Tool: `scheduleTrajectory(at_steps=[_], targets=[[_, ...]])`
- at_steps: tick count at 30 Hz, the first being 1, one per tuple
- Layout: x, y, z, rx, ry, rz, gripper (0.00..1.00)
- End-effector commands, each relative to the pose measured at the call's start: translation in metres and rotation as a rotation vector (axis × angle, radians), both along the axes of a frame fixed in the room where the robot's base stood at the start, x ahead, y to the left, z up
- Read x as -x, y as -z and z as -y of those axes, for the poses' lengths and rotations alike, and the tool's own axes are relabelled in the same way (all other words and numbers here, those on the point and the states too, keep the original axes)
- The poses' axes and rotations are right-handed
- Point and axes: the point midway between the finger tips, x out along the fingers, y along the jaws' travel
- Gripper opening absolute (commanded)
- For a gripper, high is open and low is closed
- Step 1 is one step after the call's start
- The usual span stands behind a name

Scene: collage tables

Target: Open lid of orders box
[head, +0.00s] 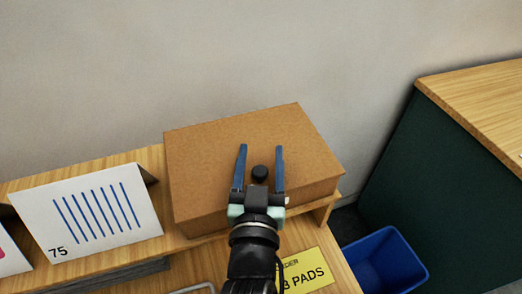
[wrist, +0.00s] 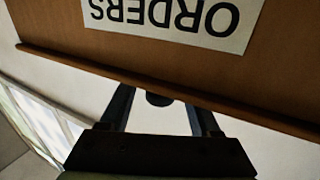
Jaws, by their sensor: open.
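The orders box (head: 205,165) is a brown cardboard-coloured box at the middle of the head view, with its lid lying flat and shut. A round black knob (head: 260,172) stands on the lid. My gripper (head: 262,148) is open, with one blue finger on each side of the knob in the head view. In the wrist view, the white "ORDERS" label (wrist: 172,18) appears upside down on the box front. The dark knob (wrist: 158,99) shows between my fingers there, past the lid's edge. Contact between fingers and knob cannot be told.
The box stands on a wooden shelf (head: 152,160) against a grey wall. A white card marked 75 (head: 90,215) is at its left. A yellow pads label (head: 308,270) lies in front. A blue bin (head: 385,262) and a dark green, wood-topped cabinet (head: 425,165) are at right.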

Motion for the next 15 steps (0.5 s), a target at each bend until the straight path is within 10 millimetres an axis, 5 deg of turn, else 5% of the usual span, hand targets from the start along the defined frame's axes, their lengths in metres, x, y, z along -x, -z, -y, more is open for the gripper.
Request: scheduleTrajectory(at_steps=[11, 15], targets=[[-0.0058, 0.0000, 0.0005, 0.000, 0.000, 0.000, 0.63], [-0.0056, 0.0000, 0.0004, 0.000, 0.000, 0.000, 0.42]])
